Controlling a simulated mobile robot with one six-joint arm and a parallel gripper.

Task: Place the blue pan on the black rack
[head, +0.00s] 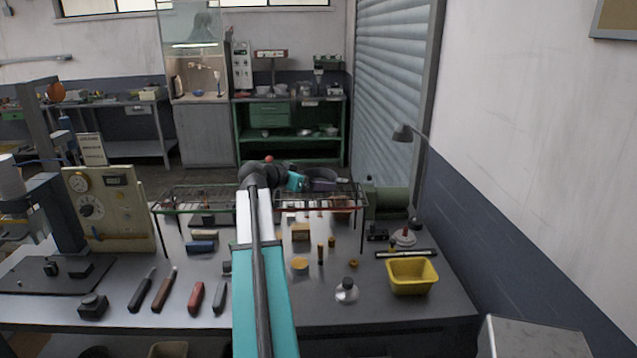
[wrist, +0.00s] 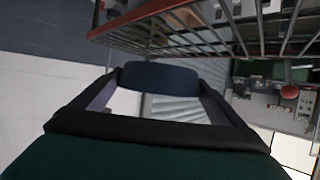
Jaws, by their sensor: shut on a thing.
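The black wire rack (head: 205,197) stands on thin legs across the back of the workbench, with a green strip on its left front edge and a red one on its right. My gripper (head: 312,183) is at the right part of the rack. In the wrist view, my gripper (wrist: 158,92) is shut on a dark blue piece, the blue pan (wrist: 158,74); only a small part of the pan shows. The rack bars (wrist: 190,42) run across the top right there. In the head view, the pan is small and dark, and I cannot tell whether it touches the rack.
The workbench holds a yellow bin (head: 412,276), a desk lamp (head: 420,170), several hand tools (head: 196,298), small jars and blocks, and a beige control panel (head: 105,210) at left. The right wall is close.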

